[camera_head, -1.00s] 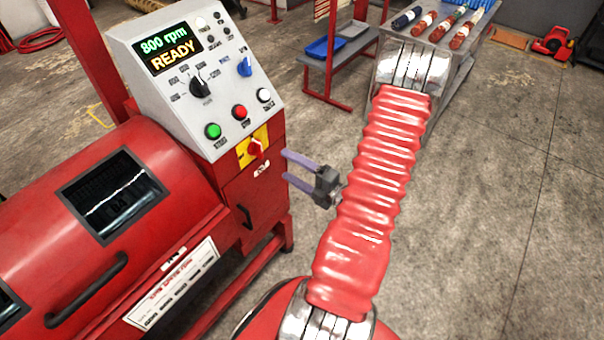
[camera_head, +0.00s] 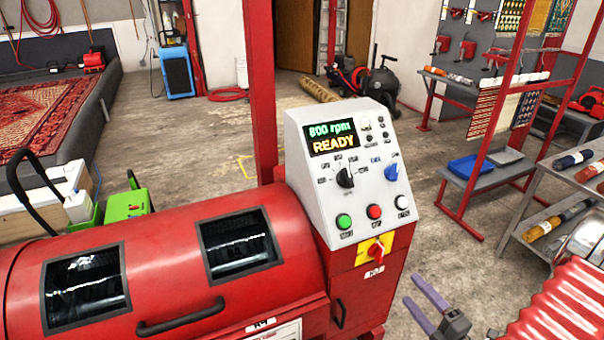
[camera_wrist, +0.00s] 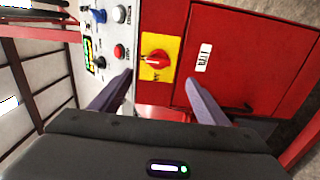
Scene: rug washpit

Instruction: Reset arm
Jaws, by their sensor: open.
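My gripper (camera_head: 428,303) is at the lower right of the head view, in front of the red machine's right end. Its two purple fingers are apart with nothing between them. In the wrist view my gripper (camera_wrist: 158,98) shows the same spread fingers, facing the red rotary switch (camera_wrist: 157,62) on its yellow plate. The fingers look apart from the switch. My red ribbed arm enters at the lower right of the head view.
The red machine (camera_head: 285,235) fills the lower left. Its grey control panel (camera_head: 350,175) reads "800 rpm READY". A red-framed rack with a blue tray (camera_head: 471,165) stands right. A trolley with rolled items (camera_head: 573,159) is at the right edge. Concrete floor (camera_head: 415,150) lies between.

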